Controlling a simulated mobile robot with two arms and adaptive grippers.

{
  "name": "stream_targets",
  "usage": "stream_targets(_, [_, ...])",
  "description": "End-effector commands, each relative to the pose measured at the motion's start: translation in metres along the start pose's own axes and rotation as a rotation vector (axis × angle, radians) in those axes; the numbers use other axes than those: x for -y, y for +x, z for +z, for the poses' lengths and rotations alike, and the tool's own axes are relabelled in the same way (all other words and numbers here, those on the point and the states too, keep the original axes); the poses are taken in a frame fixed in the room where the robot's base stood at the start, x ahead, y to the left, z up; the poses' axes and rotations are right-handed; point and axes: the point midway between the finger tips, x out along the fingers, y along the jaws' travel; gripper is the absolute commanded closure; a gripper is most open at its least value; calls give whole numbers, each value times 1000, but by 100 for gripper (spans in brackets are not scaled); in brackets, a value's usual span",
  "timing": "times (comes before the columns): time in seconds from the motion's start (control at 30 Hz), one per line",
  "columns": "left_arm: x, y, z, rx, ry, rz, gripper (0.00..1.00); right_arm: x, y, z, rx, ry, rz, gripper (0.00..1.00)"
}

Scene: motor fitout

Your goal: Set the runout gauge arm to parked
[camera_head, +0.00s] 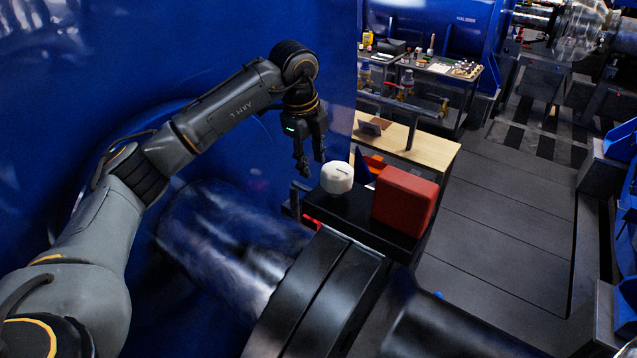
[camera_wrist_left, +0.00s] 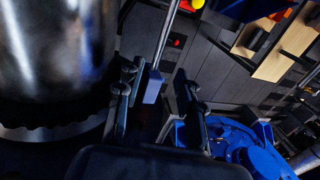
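My left gripper (camera_head: 312,165) hangs down in the head view, its fingers apart, left of a white rounded object (camera_head: 337,178). In the left wrist view, the two fingers (camera_wrist_left: 159,77) are also spread. A thin metal rod (camera_wrist_left: 167,32) with a blue-grey block (camera_wrist_left: 153,87) at its end reaches into the space between the fingertips. It looks like the gauge arm, but I cannot be sure. Whether a finger touches the block cannot be told. In the head view I cannot make out this rod. My right gripper is not in view.
A red box (camera_head: 403,200) stands beside the white object on a dark stand. A large metal shaft (camera_head: 225,240) lies below my left arm, with a blue wall (camera_head: 200,50) behind. A wooden bench (camera_head: 425,150) stands farther back. The grey floor (camera_head: 495,220) at right is clear.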

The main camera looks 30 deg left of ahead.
Motion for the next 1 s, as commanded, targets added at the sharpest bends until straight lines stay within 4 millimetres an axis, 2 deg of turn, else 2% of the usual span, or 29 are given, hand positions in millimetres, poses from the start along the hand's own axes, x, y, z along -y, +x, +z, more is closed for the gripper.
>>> stream_targets(0.2, [-1,46,-1,-1,-1,5,63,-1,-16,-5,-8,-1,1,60])
stream_targets(0.43, [0,83,0,-1,-1,2,63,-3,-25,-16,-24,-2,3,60])
stream_targets(0.6, [0,95,0,-1,-1,1,63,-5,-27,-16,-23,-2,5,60])
stream_targets(0.87, [0,97,0,0,0,0,63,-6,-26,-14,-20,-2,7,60])
stream_targets(0.9, [0,97,0,0,0,0,65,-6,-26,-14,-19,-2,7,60])
stream_targets(1.0, [0,96,0,0,0,0,85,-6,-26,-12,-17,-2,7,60])
